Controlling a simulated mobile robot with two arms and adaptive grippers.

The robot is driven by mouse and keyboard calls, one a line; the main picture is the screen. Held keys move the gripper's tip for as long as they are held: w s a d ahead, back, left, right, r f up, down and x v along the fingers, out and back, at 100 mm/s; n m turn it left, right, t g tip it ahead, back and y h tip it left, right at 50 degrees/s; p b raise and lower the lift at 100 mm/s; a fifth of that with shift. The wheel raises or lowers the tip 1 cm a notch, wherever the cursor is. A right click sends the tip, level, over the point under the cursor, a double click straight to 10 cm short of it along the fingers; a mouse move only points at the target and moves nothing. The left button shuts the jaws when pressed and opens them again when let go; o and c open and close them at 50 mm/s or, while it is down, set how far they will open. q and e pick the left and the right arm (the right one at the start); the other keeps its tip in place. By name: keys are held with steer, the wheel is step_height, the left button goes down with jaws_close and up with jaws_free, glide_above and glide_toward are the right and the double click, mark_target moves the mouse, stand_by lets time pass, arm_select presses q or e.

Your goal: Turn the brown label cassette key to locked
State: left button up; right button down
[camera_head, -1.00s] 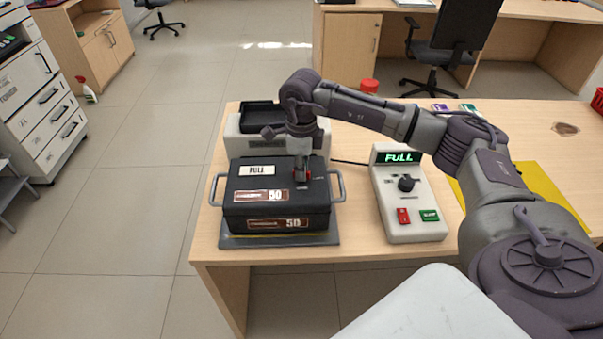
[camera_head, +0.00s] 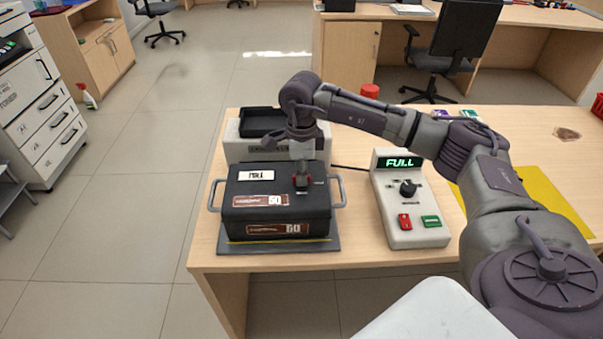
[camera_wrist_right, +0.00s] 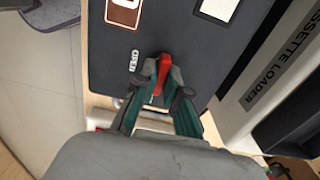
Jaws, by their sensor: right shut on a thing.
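In the right wrist view my right gripper (camera_wrist_right: 157,95) is shut on a red key (camera_wrist_right: 161,72) in the lid. The word OPEN (camera_wrist_right: 134,61) is printed beside the key. A brown label (camera_wrist_right: 124,12) and a white label (camera_wrist_right: 217,8) also show there. My left gripper is not in view.
A grey control box (camera_head: 411,205) with a green FULL display, a dark knob and red and green buttons stands right of the cassette. The cassette loader (camera_head: 235,149) stands behind it. A yellow mat (camera_head: 500,198) lies at the right, partly behind my arm.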

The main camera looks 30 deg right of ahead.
steer(key=c, duration=1.2)
jaws_free()
steer(key=shift+r, duration=0.1)
step_height(320, 180, up, 12)
steer(key=shift+f, duration=0.1)
